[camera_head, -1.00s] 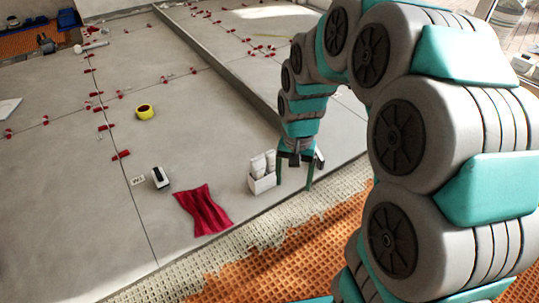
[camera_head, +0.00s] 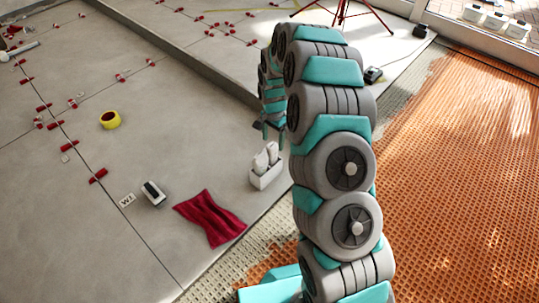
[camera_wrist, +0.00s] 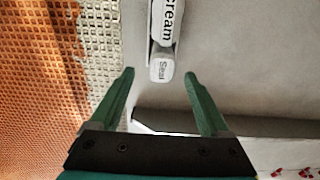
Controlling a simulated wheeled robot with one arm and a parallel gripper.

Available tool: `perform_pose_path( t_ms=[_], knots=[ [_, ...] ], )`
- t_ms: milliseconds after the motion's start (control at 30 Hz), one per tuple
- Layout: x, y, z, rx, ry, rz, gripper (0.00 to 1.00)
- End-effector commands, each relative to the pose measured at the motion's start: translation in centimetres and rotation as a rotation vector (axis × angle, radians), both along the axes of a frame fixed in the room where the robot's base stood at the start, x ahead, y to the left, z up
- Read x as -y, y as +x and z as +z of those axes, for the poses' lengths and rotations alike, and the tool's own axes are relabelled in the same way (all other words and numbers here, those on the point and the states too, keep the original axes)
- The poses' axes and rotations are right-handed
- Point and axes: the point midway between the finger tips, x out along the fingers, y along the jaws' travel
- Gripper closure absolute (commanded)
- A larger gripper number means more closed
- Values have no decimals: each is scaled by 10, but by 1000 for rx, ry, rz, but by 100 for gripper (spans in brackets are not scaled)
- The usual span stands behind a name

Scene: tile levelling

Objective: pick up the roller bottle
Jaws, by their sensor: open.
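Two white bottles stand in a small white open holder (camera_head: 262,181) on the grey tiles, a left one (camera_head: 260,163) and a right one (camera_head: 272,152). I cannot tell which is the roller bottle. In the wrist view, a white bottle lettered "cream" (camera_wrist: 168,22) is at the top, and a white end marked "Seal" (camera_wrist: 161,68) shows between my fingertips. My gripper (camera_wrist: 160,74) is open and empty, with a green finger on each side of that end. In the head view, my gripper (camera_head: 273,133) is just beyond the holder, partly hidden by my arm.
A red cloth (camera_head: 210,217), a white-and-black block (camera_head: 153,193) and a small label card (camera_head: 127,200) lie left of the holder. A yellow tape roll (camera_head: 110,120) and several red levelling clips lie farther back. A raised slab edge (camera_head: 180,45) runs behind. Orange matting (camera_head: 450,160) covers the right.

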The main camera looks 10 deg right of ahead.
Motion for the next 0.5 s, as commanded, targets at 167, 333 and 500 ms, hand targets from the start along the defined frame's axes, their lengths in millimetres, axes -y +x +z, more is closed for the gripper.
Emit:
perform_pose_path(
  t_ms=[167,333,500],
  knots=[
    [0,0,-18,-1,-1,0,20],
    [-2,1,-30,1,0,1,20],
    [-5,0,-54,-2,1,0,20]
  ],
)
